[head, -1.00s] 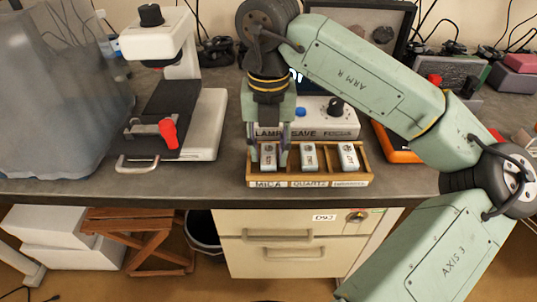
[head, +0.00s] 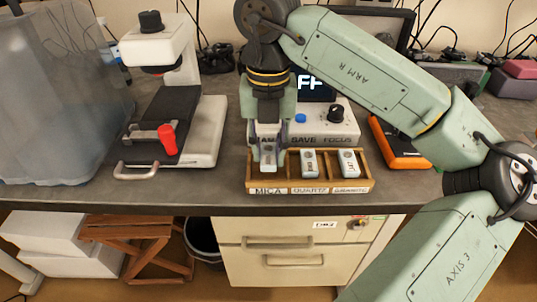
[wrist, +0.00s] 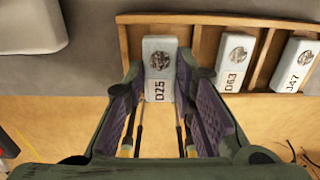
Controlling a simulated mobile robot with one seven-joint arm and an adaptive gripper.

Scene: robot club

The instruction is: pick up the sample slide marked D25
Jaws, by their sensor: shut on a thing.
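The sample slide marked D25 (wrist: 159,60) is a pale block with a dark round emblem, in the left, MICA compartment of the wooden tray (head: 310,187). It also shows in the head view (head: 268,158). My gripper (wrist: 160,92) is shut on this slide, with a finger on each side of it. In the head view my gripper (head: 267,150) points down into the left compartment and hides part of the slide. The slide marked D63 (wrist: 234,62) lies in the middle, QUARTZ compartment. The slide marked J47 (wrist: 297,66) lies in the right compartment.
A white microscope-like device (head: 205,130) with a red knob stands left of the tray. A control box (head: 318,125) stands close behind the tray. An orange device (head: 398,145) lies to the right. A translucent grey bin (head: 60,100) stands at the far left.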

